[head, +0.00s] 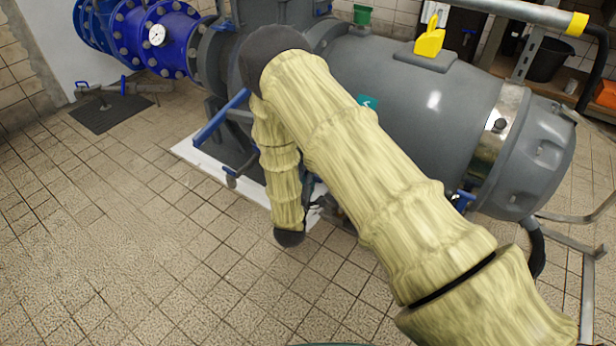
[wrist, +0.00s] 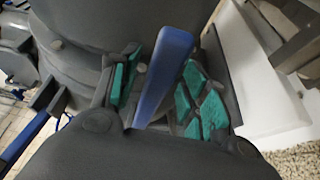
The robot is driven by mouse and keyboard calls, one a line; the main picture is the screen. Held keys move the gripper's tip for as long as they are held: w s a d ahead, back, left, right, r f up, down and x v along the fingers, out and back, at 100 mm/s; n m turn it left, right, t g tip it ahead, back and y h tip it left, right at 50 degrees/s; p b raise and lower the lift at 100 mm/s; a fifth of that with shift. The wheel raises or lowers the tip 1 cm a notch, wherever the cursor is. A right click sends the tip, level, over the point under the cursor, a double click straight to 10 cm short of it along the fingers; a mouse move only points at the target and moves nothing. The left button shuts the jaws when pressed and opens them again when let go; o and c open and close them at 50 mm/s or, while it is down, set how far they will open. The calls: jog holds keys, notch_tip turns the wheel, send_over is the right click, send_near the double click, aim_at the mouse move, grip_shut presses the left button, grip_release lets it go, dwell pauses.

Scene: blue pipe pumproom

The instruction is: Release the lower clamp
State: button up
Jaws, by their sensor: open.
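A blue lever (wrist: 165,72), which looks like the clamp's handle, stands between the two teal-padded fingers of my gripper (wrist: 160,88) in the wrist view. The fingers are open, one on each side of the lever, with gaps showing near its upper part. I cannot tell whether a pad touches it lower down. Behind it is the grey pump body (wrist: 100,22). In the head view, my yellow-sleeved arm hides the gripper and most of this spot. A long blue bar (head: 222,118) shows left of the arm; I cannot tell whether it is the same lever.
A second blue bar (wrist: 24,138) lies at the left in the wrist view. The large grey casing (head: 420,105) fills the right of the head view, with a yellow handle (head: 430,40) on top. A blue pipe (head: 150,38) stands behind. Tiled floor (head: 130,230) is clear at left.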

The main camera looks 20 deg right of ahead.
jog(key=shift+w+d, duration=0.15)
jog(key=shift+w, duration=0.25)
grip_shut()
jog(key=shift+s, duration=0.1)
